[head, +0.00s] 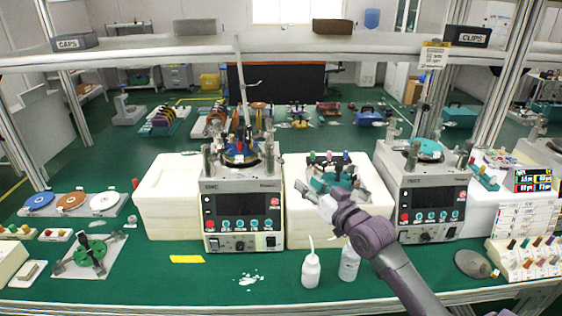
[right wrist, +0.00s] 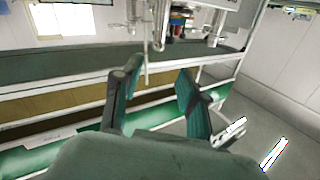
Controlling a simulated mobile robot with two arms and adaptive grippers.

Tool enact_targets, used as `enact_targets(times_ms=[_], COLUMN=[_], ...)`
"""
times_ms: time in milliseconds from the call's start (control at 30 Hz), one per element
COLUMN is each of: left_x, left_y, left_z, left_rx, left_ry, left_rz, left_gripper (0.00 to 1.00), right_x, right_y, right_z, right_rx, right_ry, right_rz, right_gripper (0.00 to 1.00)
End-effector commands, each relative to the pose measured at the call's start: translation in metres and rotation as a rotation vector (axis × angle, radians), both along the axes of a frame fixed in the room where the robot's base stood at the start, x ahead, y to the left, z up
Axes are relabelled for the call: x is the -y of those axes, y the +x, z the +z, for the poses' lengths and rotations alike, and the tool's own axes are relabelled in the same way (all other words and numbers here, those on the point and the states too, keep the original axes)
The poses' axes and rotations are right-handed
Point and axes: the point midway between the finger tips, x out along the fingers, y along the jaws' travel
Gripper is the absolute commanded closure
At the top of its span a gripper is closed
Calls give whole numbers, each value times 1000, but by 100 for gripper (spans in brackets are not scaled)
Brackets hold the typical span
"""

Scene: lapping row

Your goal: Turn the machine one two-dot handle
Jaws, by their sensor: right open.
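Two white lapping machines stand on the green bench in the head view, a left one (head: 243,212) and a right one (head: 432,200). The left machine carries coloured upright parts around a blue disc on top. Between them, a dark bar with several coloured knobs (head: 330,158) stands over a white block, partly behind my right gripper (head: 327,184). No dot marks are readable, so I cannot tell which handle has two dots. My right gripper is open and empty, in front of the knobbed bar. Its two fingers stand apart in the right wrist view (right wrist: 158,82). My left gripper is not in view.
Two white bottles (head: 311,270) stand below my right arm. A yellow strip (head: 187,259) and white scraps lie on the bench front. A tray of coloured discs (head: 72,203) and a green fixture (head: 90,254) lie left. An overhead shelf (head: 270,51) spans the back.

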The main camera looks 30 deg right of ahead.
Motion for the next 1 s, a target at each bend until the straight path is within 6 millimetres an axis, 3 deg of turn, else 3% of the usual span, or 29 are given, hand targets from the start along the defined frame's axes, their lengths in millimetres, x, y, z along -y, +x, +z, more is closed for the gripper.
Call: enact_targets(times_ms=[167,700,1000], left_x=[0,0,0], left_y=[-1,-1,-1], left_z=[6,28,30], left_rx=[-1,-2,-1], left_ry=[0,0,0], left_rz=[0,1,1], left_gripper=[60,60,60], right_x=[3,5,6], right_y=[16,120,138], right_z=[6,5,3], right_rx=[15,11,10], right_ry=[7,3,2], right_rz=[-3,-3,-3], right_gripper=[58,58,58])
